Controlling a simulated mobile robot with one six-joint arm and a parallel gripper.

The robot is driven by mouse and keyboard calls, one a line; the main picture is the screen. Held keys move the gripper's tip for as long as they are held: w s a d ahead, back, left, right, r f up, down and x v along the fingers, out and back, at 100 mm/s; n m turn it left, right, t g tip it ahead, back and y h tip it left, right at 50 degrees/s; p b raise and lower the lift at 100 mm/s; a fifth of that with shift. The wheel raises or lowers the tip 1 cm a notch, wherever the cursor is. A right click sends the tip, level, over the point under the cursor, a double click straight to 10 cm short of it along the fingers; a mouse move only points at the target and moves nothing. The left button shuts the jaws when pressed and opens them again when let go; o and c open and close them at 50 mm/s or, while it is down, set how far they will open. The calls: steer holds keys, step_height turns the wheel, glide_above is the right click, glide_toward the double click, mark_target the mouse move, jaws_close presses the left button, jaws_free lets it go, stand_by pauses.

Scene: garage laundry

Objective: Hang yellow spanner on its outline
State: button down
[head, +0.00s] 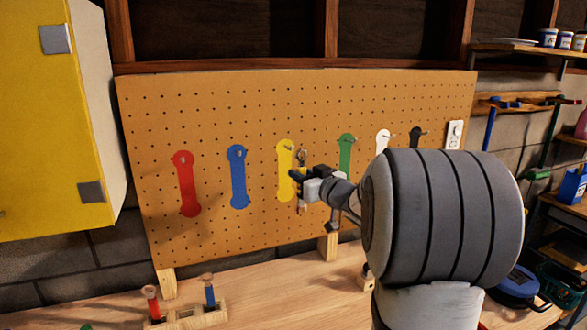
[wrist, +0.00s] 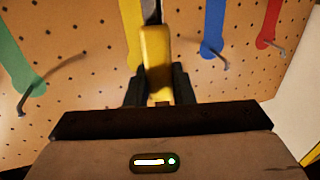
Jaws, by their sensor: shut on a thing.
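The yellow spanner (wrist: 156,62) has a yellow handle and a grey metal part, which runs off the top of the wrist view. My gripper (wrist: 158,92) is shut on the handle. In the head view my gripper (head: 296,178) is in front of the pegboard, and the spanner's metal ring end (head: 302,155) shows above it, roughly upright. The yellow outline (head: 284,158) with its hook is just left of the ring. The outline also shows beside the handle in the wrist view (wrist: 133,32). I cannot tell the gap between spanner and board.
The pegboard (head: 215,110) also has red (head: 186,185), blue (head: 238,180), green (head: 345,155), white and black outlines with protruding hooks. A wooden rack (head: 200,315) with red and blue handled tools stands on the bench. A yellow cabinet (head: 50,130) is at left.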

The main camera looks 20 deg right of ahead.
glide_toward(282, 164)
steer(key=shift+w+a+r, duration=0.2)
steer(key=shift+w+a, duration=0.05)
steer(key=shift+w, duration=0.5)
steer(key=shift+w+a+r, duration=0.2)
steer(key=shift+w+a, duration=0.05)
steer(key=shift+w, duration=0.5)
steer(key=shift+w+a+r, duration=0.2)
steer(key=shift+w+a, duration=0.1)
steer(key=shift+w, duration=0.45)
steer(key=shift+w+f, duration=0.1)
steer(key=shift+w, duration=0.35)
steer(key=shift+w+f, duration=0.4)
steer(key=shift+w, duration=0.05)
steer(key=shift+f, duration=0.1)
steer(key=shift+f, duration=0.1)
steer(key=c, duration=1.2)
jaws_free()
steer(key=shift+s+a, duration=0.1)
steer(key=shift+o, duration=0.2)
